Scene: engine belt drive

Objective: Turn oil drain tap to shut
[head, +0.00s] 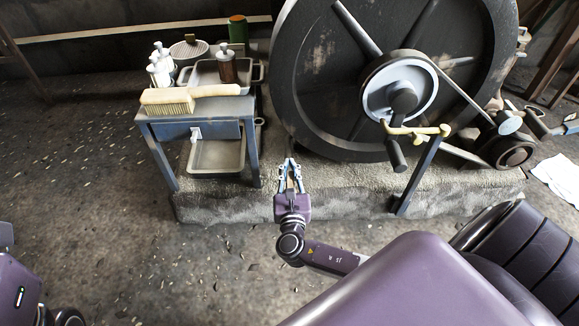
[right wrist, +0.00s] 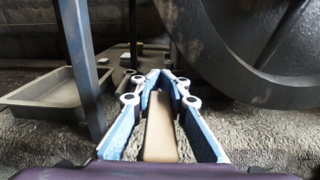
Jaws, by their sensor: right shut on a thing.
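My right gripper (head: 290,165) is low in front of the stone plinth, between the blue stand and the big flywheel, pointing away from me. Its blue fingers also show in the right wrist view (right wrist: 163,80), closed around a flat tan bar (right wrist: 160,130). The bar looks like the lever of the oil drain tap and runs from the fingertips back toward the palm. The tap's body is hidden behind the fingers, so I cannot tell how far it is turned. My left gripper is out of view; only parts of my left arm show at the lower left.
The flywheel (head: 320,125) rises close to the right of my right gripper. A blue stand (head: 158,160) with a brush (head: 180,100) is at the left, a metal tray (head: 215,170) beneath its top. A blue post (head: 420,175) stands right.

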